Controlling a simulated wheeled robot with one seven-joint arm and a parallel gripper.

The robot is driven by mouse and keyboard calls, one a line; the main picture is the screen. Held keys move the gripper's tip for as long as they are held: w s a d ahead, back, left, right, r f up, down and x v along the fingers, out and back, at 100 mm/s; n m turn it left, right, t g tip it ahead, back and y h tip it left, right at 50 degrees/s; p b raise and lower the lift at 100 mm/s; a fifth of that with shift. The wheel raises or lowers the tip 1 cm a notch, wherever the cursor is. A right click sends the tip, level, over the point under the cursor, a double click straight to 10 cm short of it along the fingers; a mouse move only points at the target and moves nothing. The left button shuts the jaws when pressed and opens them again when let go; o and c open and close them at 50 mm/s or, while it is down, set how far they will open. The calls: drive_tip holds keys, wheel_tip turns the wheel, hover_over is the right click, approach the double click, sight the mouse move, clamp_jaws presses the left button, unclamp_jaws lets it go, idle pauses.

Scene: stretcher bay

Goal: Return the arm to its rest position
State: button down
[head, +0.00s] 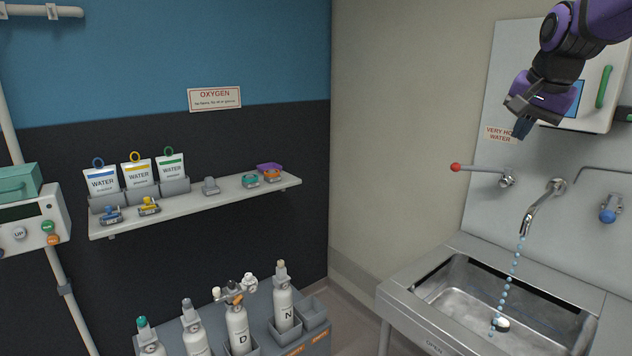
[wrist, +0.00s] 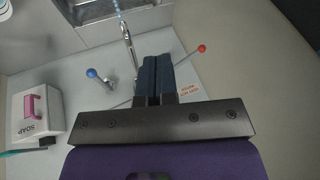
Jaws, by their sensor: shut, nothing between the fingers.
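My gripper (head: 522,128) is at the upper right of the head view, in front of the panel above the sink. Its dark blue fingers also show in the wrist view (wrist: 156,78), pressed together with nothing between them. My purple and black arm comes in from the top right corner. The gripper hangs in free air, with the red-knobbed lever (head: 456,167) and the tap spout (head: 541,206) below it. In the wrist view the fingers cover part of the wall panel.
Water runs from the spout into the steel sink (head: 400,290). A blue-knobbed tap (head: 608,215) is at the right, and a soap dispenser (wrist: 36,112) is at the left in the wrist view. A shelf (head: 220,205) with water pouches and a rack of bottles (head: 238,330) stand left.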

drive_tip(key=s+a+f+n, duration=0.2)
drive_tip(key=s+f+n, duration=0.1)
drive_tip(key=s, duration=0.6)
drive_tip(key=s+a+f+n, duration=0.3)
drive_tip(key=s, duration=0.6)
drive_tip(key=s+a+f+n, duration=0.2)
drive_tip(key=s+a+f, duration=0.1)
drive_tip(key=s, duration=0.6)
drive_tip(key=shift+s+a+n, duration=0.15)
drive_tip(key=shift+s+n, duration=0.1)
drive_tip(key=shift+n, duration=0.15)
